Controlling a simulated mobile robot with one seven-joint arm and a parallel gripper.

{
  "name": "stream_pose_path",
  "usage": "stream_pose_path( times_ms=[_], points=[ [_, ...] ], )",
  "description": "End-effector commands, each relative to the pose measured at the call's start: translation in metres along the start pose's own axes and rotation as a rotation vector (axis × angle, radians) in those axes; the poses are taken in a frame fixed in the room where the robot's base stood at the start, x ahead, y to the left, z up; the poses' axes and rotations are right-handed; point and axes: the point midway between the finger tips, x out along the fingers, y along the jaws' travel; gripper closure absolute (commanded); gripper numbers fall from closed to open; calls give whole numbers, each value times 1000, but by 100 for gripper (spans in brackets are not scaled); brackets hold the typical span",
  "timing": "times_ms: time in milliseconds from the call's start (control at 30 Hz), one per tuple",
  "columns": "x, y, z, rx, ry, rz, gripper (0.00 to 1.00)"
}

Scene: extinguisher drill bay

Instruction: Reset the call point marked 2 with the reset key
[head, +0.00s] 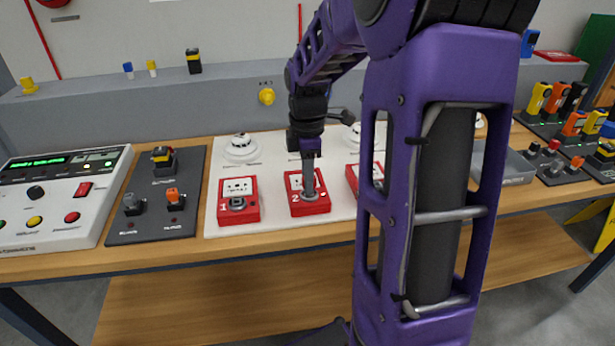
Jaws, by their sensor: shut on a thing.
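The call point marked 2 (296,208) is a red box with a white face, lying on the white board. My gripper (310,152) is above it, pointing down, and is shut on the reset key (309,178). The key is a grey upright piece whose lower end meets the round keyhole area on the front of call point 2. I cannot tell how deep it sits or whether it is turned. The gripper's fingertips are small and dark here.
Call point 1 (248,212) is to the left, and another red call point (354,178) is to the right, partly behind my arm. White detectors (240,146) stand behind. A control panel (60,195) and a dark switch board (150,225) fill the left of the bench.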

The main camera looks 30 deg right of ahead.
Motion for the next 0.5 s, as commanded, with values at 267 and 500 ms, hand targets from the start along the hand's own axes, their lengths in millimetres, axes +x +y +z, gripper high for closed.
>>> stream_pose_path(
  times_ms=[267,500],
  points=[
    [5,0,0,0,0,0,100],
    [8,0,0,0,0,0,100]
  ],
)
